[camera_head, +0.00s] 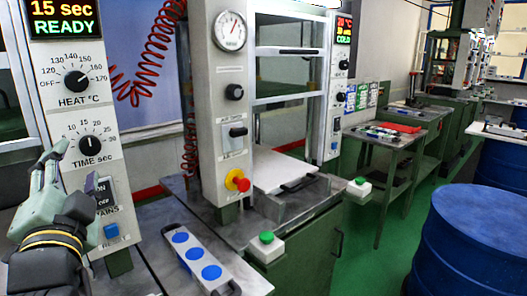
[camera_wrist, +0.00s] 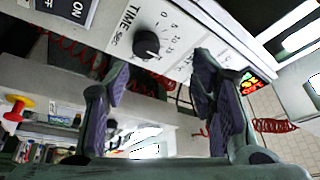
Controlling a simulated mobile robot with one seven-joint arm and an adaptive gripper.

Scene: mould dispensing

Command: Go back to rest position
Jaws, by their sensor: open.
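My gripper (camera_head: 50,166) shows at the left of the head view, just in front of the grey control panel (camera_head: 101,196) and left of the TIME knob. In the wrist view my gripper (camera_wrist: 160,62) is open, with its two purple-padded fingers apart. Nothing is held between them. The black TIME knob (camera_wrist: 146,43) shows between and beyond the fingertips; it also shows in the head view (camera_head: 91,146). The HEAT knob (camera_head: 76,79) is above it. The panel display reads "15 sec READY". Whether the gripper touches the panel cannot be told.
A grey tray with blue discs (camera_head: 198,256) lies on the metal bench below. A press column (camera_head: 221,120) with a gauge and a red-and-yellow stop button (camera_head: 238,182) stands right of the panel. A blue drum (camera_head: 474,240) stands at the right. Green floor is open between.

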